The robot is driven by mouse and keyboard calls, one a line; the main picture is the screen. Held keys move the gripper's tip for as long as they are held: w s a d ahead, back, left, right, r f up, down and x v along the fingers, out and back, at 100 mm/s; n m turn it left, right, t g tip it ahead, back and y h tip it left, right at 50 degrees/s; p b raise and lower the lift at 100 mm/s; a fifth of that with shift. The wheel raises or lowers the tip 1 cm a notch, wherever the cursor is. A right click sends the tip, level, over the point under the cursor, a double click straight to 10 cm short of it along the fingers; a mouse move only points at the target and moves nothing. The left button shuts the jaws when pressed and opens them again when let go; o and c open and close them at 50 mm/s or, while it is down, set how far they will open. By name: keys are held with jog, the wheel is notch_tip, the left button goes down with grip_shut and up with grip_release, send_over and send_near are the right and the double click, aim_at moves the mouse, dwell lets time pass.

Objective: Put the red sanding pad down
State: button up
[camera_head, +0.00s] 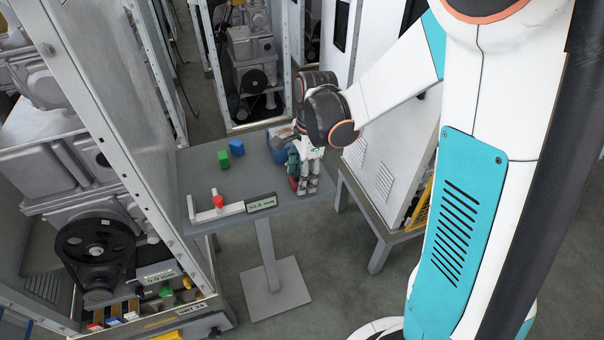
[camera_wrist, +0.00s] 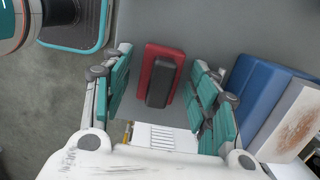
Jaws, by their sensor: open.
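The red sanding pad (camera_wrist: 155,55), a red block with a dark grip on top, lies on the grey table between the spread fingers in the wrist view. My gripper (camera_wrist: 163,92) is open around it, with teal finger pads on both sides and a gap to each side of the pad. In the head view my gripper (camera_head: 304,182) points down over the right end of the table (camera_head: 190,175). The pad is mostly hidden there, with a bit of red (camera_head: 293,183) showing beside the fingers.
A blue block with a worn pale face (camera_wrist: 262,95) stands close to the right of the fingers. A white bracket with a red knob (camera_head: 219,202) and a label (camera_head: 261,203) sit at the front edge.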

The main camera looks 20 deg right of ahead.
notch_tip(320, 180, up, 12)
jog(key=d+p, duration=0.1)
jog(key=p, duration=0.3)
jog(key=s+r+n+t, duration=0.3)
jog(key=s+r+n, duration=0.1)
jog(key=s+n, duration=0.3)
jog(key=s+a+r+n+t+h, duration=0.1)
jog(key=s+r+n+t, duration=0.3)
jog(key=s+n, duration=0.4)
jog(key=n, duration=0.3)
dwell(0.7)
